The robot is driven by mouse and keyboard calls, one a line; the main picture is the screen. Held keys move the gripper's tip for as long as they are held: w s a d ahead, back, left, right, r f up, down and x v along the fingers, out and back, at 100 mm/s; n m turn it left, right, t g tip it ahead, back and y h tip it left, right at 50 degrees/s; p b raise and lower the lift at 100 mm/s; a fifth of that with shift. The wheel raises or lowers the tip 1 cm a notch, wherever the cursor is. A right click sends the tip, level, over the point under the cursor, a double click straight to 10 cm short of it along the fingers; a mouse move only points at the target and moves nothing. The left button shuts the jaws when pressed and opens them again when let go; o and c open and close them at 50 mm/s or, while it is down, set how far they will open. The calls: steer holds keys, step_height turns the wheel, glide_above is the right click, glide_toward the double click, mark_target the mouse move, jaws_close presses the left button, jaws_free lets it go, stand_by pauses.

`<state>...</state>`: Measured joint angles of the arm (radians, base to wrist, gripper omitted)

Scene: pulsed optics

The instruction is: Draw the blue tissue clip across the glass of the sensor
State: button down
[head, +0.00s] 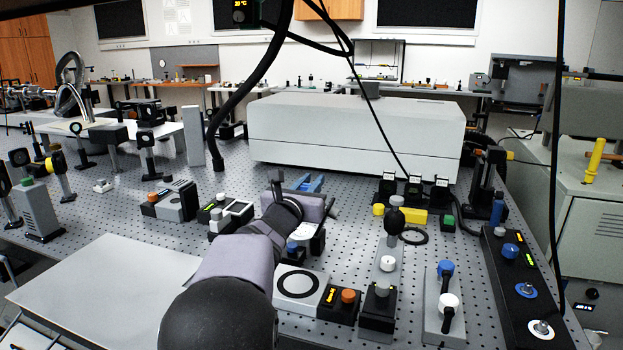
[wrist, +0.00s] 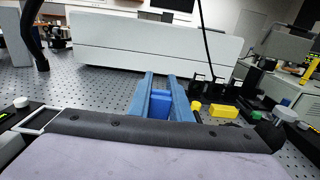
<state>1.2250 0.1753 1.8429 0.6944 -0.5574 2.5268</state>
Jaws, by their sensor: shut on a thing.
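My gripper (head: 303,184) reaches out over the bench, left of the middle of the head view. In the wrist view its two long blue fingers (wrist: 160,77) point away from me toward the large white housing. They are closed on a darker blue block between them, which I take as the blue tissue clip (wrist: 159,104). In the head view the clip cannot be told apart from the fingers. A pale square block with a black ring on top (head: 298,286) lies in front, right of my arm; it may be the sensor, but I cannot be sure.
A long white housing (head: 350,135) stands behind my gripper. A yellow block (head: 408,216) and a black ring (head: 413,236) lie to the right, near a dark-knobbed post (head: 396,218). Control boxes (head: 228,213) stand at left. A bare pale board (head: 95,290) covers the front left.

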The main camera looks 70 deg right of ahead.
steer(key=shift+f+b, duration=0.6)
steer(key=shift+f, duration=1.1)
steer(key=shift+f+b, duration=0.3)
steer(key=shift+b, duration=0.25)
stand_by(1.8)
steer(key=shift+w+f+b, duration=0.1)
steer(key=shift+w+b, duration=0.5)
steer(key=shift+b, duration=0.35)
stand_by(0.8)
steer(key=shift+w+b, duration=0.7)
steer(key=shift+b, duration=0.1)
stand_by(1.0)
stand_by(0.3)
